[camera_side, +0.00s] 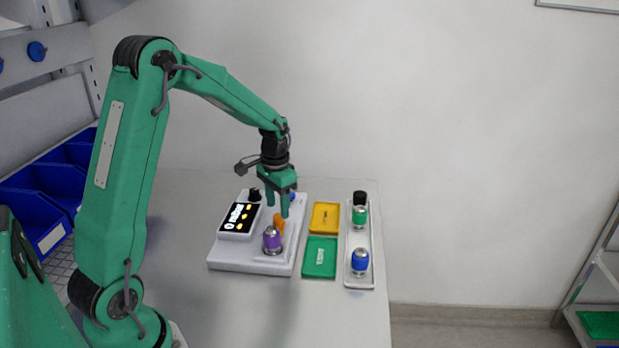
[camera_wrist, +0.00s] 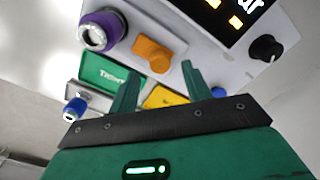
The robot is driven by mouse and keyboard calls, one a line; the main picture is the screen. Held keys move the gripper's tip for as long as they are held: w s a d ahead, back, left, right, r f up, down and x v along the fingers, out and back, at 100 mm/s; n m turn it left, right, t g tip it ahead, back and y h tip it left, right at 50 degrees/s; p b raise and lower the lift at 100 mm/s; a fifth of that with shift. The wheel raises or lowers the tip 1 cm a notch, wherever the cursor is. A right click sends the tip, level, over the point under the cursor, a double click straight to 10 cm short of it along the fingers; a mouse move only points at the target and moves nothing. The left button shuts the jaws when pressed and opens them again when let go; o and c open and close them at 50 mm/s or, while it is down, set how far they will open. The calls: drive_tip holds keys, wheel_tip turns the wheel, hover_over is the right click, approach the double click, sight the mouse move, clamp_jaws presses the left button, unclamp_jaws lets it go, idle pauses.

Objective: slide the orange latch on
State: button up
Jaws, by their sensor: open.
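The orange latch (camera_side: 279,223) stands on the white device base (camera_side: 226,257), between the purple-topped part and my gripper. It also shows in the wrist view (camera_wrist: 152,53), just beyond my fingertips. My gripper (camera_side: 278,212) points down over the base. Its two green fingers are apart with nothing between them, and they also show in the wrist view (camera_wrist: 160,78). The fingers are close to the latch; whether one touches it I cannot tell.
A purple-topped part (camera_side: 272,240) stands in front of the latch. A lit display (camera_side: 240,217) and a black knob (camera_side: 254,195) are on the base. Yellow (camera_side: 325,204) and green (camera_side: 320,270) trays lie to the right. A white tray (camera_side: 359,284) holds green-topped (camera_side: 360,217) and blue-topped (camera_side: 360,261) parts.

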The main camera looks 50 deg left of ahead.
sight(278, 224)
drive_tip(key=shift+f, duration=1.5)
